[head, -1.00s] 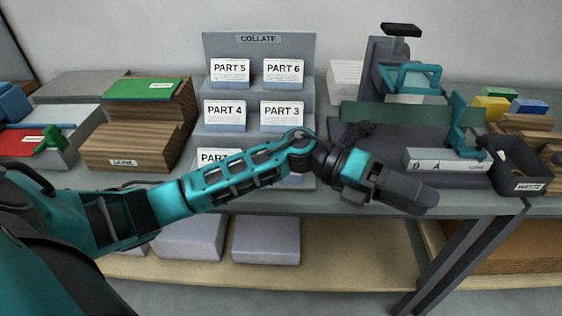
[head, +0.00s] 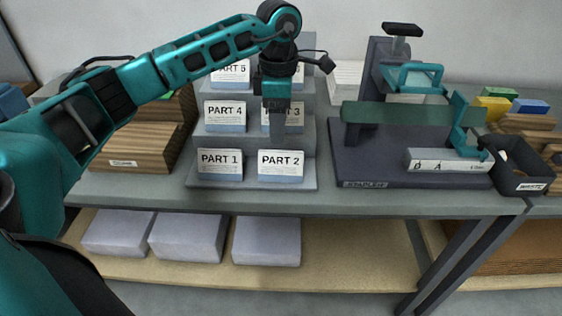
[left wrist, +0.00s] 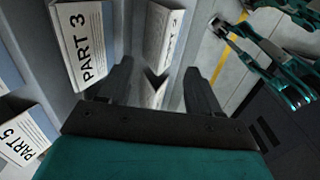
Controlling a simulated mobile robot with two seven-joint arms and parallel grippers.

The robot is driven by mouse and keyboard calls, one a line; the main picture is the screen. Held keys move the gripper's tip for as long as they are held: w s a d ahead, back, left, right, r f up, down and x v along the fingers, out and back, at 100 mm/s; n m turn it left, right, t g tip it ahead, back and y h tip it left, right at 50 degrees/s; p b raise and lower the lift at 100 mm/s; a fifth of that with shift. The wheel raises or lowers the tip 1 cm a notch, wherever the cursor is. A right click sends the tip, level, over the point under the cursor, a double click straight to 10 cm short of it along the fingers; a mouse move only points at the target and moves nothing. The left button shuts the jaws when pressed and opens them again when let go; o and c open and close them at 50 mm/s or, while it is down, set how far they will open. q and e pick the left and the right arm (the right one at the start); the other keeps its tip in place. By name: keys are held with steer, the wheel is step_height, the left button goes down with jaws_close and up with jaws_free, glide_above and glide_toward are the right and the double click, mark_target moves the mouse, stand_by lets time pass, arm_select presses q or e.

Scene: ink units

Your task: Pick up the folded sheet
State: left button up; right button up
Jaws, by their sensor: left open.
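Several printed paper pieces stand on a grey stepped rack (head: 310,128). PART 2 (head: 281,165) and PART 1 (head: 219,164) are on the lowest step, PART 4 (head: 224,116) and PART 3 (head: 293,116) on the middle one. I cannot tell which is the folded sheet. My left gripper (head: 276,140) points down in front of PART 3, partly hiding it, above PART 2. In the left wrist view its fingers (left wrist: 157,72) are open and empty, with PART 2 (left wrist: 168,40) beyond them and PART 3 (left wrist: 82,40) to the left. My right gripper does not show.
A stapling press on a dark base (head: 365,165) stands right of the rack, with a black waste bin (head: 520,165) beside it. A wooden box (head: 135,147) stands on the left. Grey packs (head: 266,241) lie on the shelf below. The table's front edge is clear.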

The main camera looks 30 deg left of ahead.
mark_target(281, 162)
arm_select(q)
steer(key=f, duration=0.8)
steer(key=shift+s+d, duration=0.1)
steer(key=shift+d, duration=0.2)
steer(key=shift+r, duration=0.1)
steer(key=c, duration=1.1)
steer(key=shift+r, duration=0.1)
